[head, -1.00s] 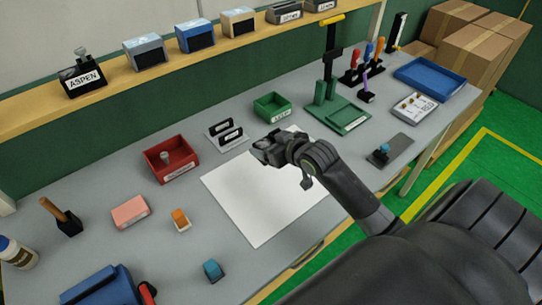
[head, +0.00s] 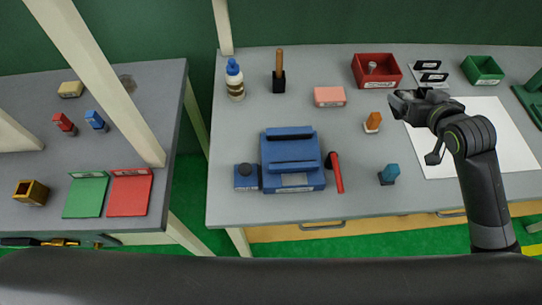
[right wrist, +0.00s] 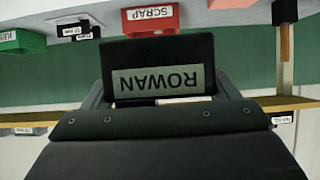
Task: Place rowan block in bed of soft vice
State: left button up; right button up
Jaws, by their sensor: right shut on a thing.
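My right gripper (head: 400,101) is shut on the rowan block (right wrist: 165,60), a dark block whose grey ROWAN label reads upside down in the right wrist view. In the head view the gripper is above the upper left corner of a white sheet, and the block is hard to make out from the dark fingers. The soft vice (head: 292,180), blue with two raised bars and a pale label at the front, sits on the bench well to the left of the gripper. Its bed appears empty. My left gripper is out of view.
Between gripper and vice are an orange-topped piece (head: 373,122), a pink block (head: 329,96) and a blue-topped piece (head: 389,174). A red-handled tool (head: 335,172) lies beside the vice. A red SCRAP bin (head: 376,72) stands behind. A second table (head: 110,140) is at left.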

aim_at(291, 151)
jog(key=k+j, duration=0.1)
jog(key=j, duration=0.85)
jog(key=k+j, duration=0.15)
jog(key=j, duration=0.3)
